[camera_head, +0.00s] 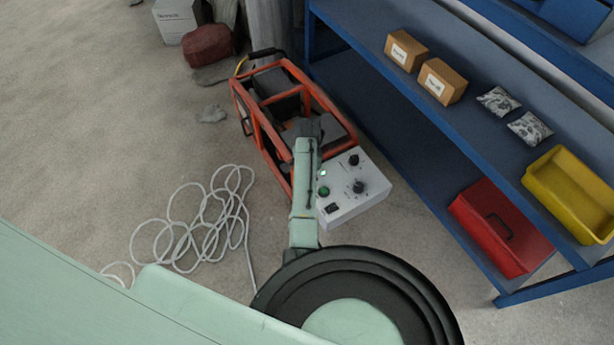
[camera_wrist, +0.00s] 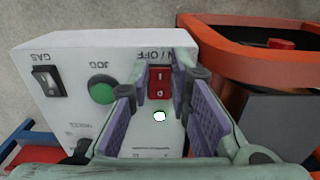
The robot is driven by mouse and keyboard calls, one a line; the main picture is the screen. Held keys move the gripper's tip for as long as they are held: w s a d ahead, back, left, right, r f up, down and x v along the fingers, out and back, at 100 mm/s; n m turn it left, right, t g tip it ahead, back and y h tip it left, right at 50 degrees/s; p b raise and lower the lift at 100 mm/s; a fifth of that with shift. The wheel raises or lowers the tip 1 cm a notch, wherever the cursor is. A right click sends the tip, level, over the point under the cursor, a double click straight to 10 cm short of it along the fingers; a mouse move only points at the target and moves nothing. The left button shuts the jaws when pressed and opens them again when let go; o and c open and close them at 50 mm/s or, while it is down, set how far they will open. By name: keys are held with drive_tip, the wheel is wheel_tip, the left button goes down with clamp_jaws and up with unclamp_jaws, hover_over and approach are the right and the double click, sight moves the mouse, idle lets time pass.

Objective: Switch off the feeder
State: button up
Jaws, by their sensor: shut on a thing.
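The feeder is an orange tubular frame (camera_head: 335,108) with a white control box (camera_head: 362,207) at its near end. In the wrist view the box face (camera_wrist: 75,58) carries a red ON/OFF rocker switch (camera_wrist: 159,74), a green JOG button (camera_wrist: 102,89) and a black GAS switch (camera_wrist: 47,80). In the head view my arm hides that switch.
A blue shelf rack (camera_head: 410,145) stands close on the right, with cardboard boxes (camera_head: 442,81), foil pouches, a yellow bin (camera_head: 560,205) and a red case (camera_head: 490,220). White cable (camera_head: 190,232) lies coiled on the floor to the left. Open floor is at far left.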

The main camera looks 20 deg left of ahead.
clamp_jaws()
drive_tip(key=shift+w+d+r+g+y+p, duration=0.25)
drive_tip(key=shift+g+y+p, duration=0.2)
drive_tip(key=shift+g, duration=0.15)
drive_tip(key=shift+f+g+y, duration=0.1)
drive_tip(key=shift+g+y, duration=0.35)
drive_tip(key=shift+g, duration=0.15)
drive_tip(key=o, duration=0.9)
unclamp_jaws()
drive_tip(key=shift+w, duration=0.1)
drive_tip(key=shift+v, duration=3.75)
